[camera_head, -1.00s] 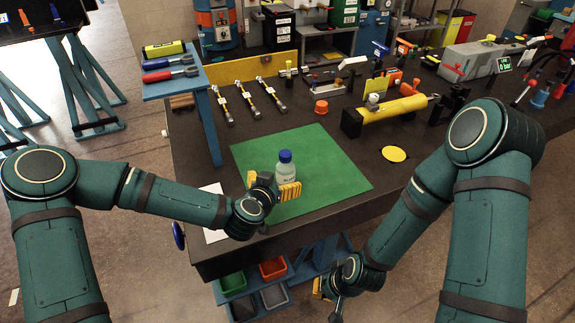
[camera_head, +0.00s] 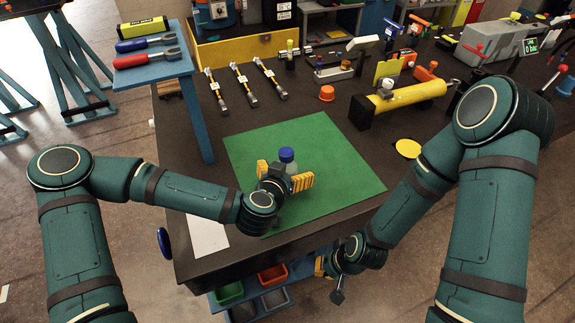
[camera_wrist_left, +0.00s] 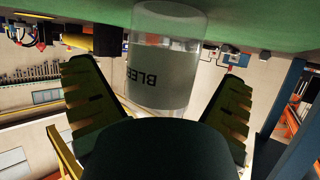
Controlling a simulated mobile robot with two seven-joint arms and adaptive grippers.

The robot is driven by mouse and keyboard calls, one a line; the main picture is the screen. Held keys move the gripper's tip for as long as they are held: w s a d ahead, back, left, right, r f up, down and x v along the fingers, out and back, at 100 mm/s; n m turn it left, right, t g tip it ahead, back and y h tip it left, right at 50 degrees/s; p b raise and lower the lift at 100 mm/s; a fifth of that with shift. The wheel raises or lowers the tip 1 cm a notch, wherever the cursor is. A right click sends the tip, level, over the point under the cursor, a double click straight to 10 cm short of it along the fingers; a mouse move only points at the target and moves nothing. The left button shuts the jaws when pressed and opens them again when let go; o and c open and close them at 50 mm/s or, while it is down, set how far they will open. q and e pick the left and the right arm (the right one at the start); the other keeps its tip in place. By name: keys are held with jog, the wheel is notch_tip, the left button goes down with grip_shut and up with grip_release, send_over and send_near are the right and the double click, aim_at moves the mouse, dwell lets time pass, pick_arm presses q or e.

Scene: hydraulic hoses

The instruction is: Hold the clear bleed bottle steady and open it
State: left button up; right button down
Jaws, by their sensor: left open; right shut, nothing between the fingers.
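The clear bleed bottle with a blue cap (camera_head: 287,154) stands upright on the green mat (camera_head: 335,165). My left gripper (camera_head: 285,178) is open at the bottle, its yellow-padded fingers on either side. In the left wrist view the bottle (camera_wrist_left: 165,70) with its "BLEE..." label sits between the two spread fingers, with gaps visible on both sides. The wrist hides the bottle's lower part in the head view. My right gripper (camera_head: 328,272) is shut and empty, low in front of the bench edge, away from the bottle.
Several torque-wrench-like tools (camera_head: 242,85) lie behind the mat. An orange cap (camera_head: 326,93), a yellow cylinder (camera_head: 405,97) and a yellow disc (camera_head: 408,148) are to the right. A white sheet (camera_head: 208,236) lies left of the mat. Bins (camera_head: 272,275) hang below the bench.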

aim_at(286, 152)
pick_arm(q)
jog(key=shift+w, duration=0.15)
jog(key=shift+s, duration=0.2)
jog(key=shift+c, duration=0.8)
jog(key=c, duration=1.1)
notch_tip(286, 152, up, 8)
jog(key=p, duration=0.2)
jog(key=shift+w+p, duration=0.1)
jog(key=shift+p, duration=0.3)
jog(key=shift+r, duration=1)
